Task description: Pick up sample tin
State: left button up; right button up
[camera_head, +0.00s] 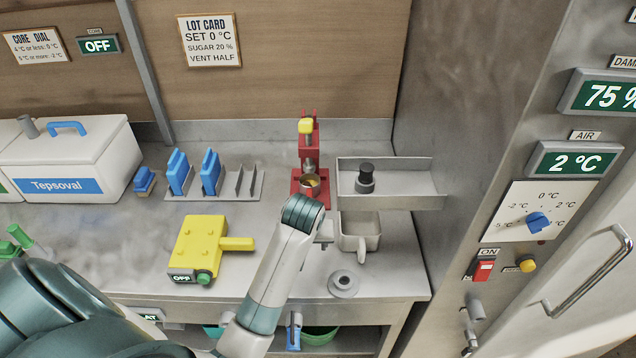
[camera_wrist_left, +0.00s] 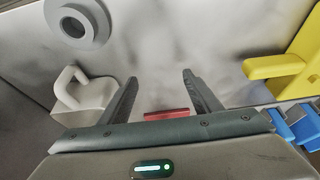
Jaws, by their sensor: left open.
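What looks like the sample tin (camera_head: 310,183) is a small round metal cup with yellowish contents, seated at the base of the red press (camera_head: 297,187) at the back of the counter. My left arm reaches toward it and covers part of the press's front. My left gripper (camera_wrist_left: 160,88) is open and empty over bare counter in the wrist view. The red base edge (camera_wrist_left: 170,114) shows beyond its fingers, and the tin cannot be made out there. In the head view the fingers are mostly hidden behind my arm. My right gripper is not in view.
A handled pale cup (camera_head: 372,240) and a grey ring-shaped piece (camera_head: 343,285) stand right of my arm. A metal shelf (camera_head: 410,200) with a black-knobbed piece is behind them. A yellow device (camera_head: 198,245) and a rack with blue pieces (camera_head: 225,192) stand left.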

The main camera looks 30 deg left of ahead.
aim_at(309, 188)
pick_arm(q)
jog(key=shift+w, duration=0.55)
jog(key=shift+s+r, duration=0.25)
jog(key=shift+s, duration=0.15)
jog(key=w+a+p, duration=0.1)
jog(key=w+a, duration=0.1)
jog(key=w, duration=0.2)
jog(key=w+a+p, duration=0.2)
jog(key=w+a, duration=0.1)
jog(key=w, duration=0.1)
jog(key=w+a+p, duration=0.1)
jog(key=w+a, duration=0.1)
jog(key=w, duration=0.2)
jog(key=shift+a, duration=0.15)
jog(key=shift+w+a+f, duration=0.15)
jog(key=shift+w+a, duration=0.15)
jog(key=shift+w, duration=0.3)
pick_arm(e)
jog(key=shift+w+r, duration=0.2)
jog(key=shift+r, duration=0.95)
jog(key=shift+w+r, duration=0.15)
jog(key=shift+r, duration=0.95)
pick_arm(q)
jog(key=shift+w+p, duration=0.1)
jog(key=shift+p, duration=0.2)
